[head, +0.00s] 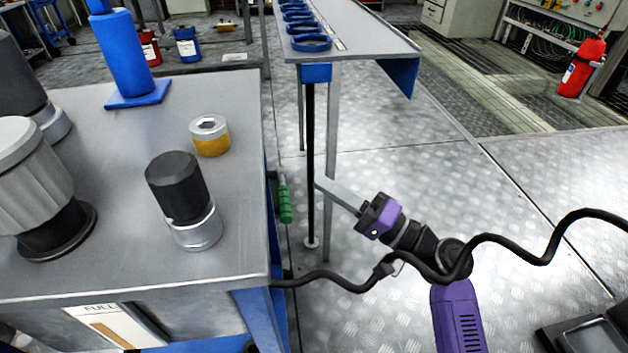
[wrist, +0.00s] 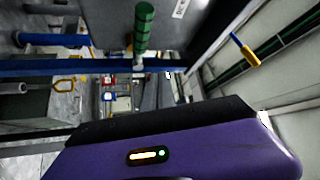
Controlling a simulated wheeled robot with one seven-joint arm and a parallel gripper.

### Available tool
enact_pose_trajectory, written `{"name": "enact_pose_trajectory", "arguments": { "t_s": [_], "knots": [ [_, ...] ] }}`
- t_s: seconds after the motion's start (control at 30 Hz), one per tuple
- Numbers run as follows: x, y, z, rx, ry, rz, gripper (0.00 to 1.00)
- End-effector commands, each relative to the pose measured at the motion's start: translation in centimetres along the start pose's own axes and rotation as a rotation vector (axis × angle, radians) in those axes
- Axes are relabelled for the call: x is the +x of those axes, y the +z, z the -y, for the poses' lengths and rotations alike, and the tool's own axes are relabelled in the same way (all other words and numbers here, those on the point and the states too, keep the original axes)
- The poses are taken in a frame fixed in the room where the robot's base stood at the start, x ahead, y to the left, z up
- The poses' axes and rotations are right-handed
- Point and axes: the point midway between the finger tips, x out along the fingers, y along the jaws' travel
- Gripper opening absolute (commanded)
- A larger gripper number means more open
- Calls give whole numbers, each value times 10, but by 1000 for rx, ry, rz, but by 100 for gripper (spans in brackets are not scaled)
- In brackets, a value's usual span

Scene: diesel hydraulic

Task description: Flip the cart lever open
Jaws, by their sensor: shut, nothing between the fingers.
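The cart (head: 110,270) has a grey top and a blue frame and fills the left of the head view. A lever with a green ribbed grip (head: 285,203) hangs at the cart's right side, its grip pointing down. The green grip also shows at the top of the wrist view (wrist: 144,30). My gripper (head: 320,183) is shut and empty. Its fingers point left toward the lever, with a gap between their tips and the green grip in the head view. In the wrist view my purple gripper body hides the lower part, and the fingertips cannot be made out.
Behind my gripper stands a narrow metal table (head: 350,30) with blue rings and thin legs. A black cable (head: 340,277) runs across in front. On the cart are a black-capped cylinder (head: 177,185) and a yellow-and-silver cap (head: 210,137). The floor at right is largely clear.

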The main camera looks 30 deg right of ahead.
Motion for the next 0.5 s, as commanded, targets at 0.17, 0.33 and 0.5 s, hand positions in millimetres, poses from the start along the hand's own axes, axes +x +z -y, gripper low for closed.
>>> {"name": "enact_pose_trajectory", "arguments": {
  "t_s": [0.17,0.33,0.5],
  "knots": [
    [-23,-10,-18,2,0,-1,0],
    [-34,-15,-27,1,-1,0,0],
    [-37,-16,-29,-2,-3,0,0]
  ]
}}
